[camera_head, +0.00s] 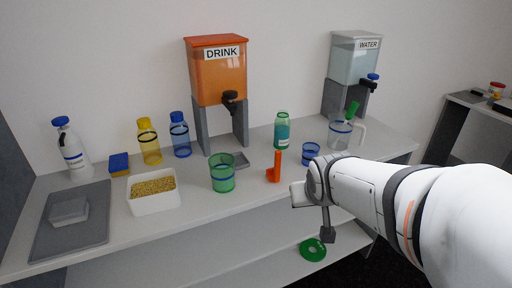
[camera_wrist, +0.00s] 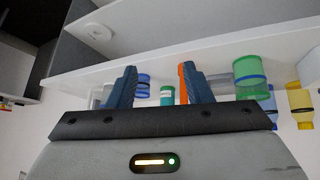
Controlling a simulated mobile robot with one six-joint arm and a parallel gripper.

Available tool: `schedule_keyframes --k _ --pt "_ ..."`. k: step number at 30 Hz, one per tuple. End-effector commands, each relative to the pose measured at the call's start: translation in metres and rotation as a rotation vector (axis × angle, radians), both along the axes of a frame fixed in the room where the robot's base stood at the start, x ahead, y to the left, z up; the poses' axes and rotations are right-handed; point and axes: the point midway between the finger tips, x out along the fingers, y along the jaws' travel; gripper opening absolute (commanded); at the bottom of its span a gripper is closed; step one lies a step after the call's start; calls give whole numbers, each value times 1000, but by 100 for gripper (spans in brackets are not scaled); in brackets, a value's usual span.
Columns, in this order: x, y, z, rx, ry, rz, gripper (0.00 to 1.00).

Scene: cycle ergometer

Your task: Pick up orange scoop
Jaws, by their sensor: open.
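The orange scoop (camera_head: 276,166) stands on the table near its front edge, handle upright, in the head view. It is right of the green cup (camera_head: 222,176) and left of the blue cup (camera_head: 311,153). In the wrist view the orange scoop (camera_wrist: 183,84) shows beyond my gripper, partly hidden by the right-hand finger. My gripper (camera_wrist: 159,82) is open, its two blue fingers apart with nothing held between them. In the head view my arm comes in from the right, its end just right of and in front of the scoop; the fingers are not clear there.
A green bottle (camera_head: 282,130) stands behind the scoop. A clear pitcher (camera_head: 340,135) stands behind my arm. A white tub (camera_head: 152,201) of grain and a grey tray (camera_head: 48,236) are at left. A green ring (camera_head: 313,249) lies on the lower shelf (camera_head: 215,262).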

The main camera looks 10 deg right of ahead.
Motion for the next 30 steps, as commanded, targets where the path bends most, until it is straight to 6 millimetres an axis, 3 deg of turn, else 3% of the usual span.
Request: schedule_keyframes --k 1,6,12,16,21,30 --pt "25 -7 -19 -13 -70 5 45" --pt "101 -16 -36 -26 -346 66 45" --pt "164 -11 -54 31 -644 186 45" --pt "184 -3 -63 96 -792 264 45" --pt "193 5 -66 164 -909 330 45" --pt "217 16 -64 189 -947 353 45"
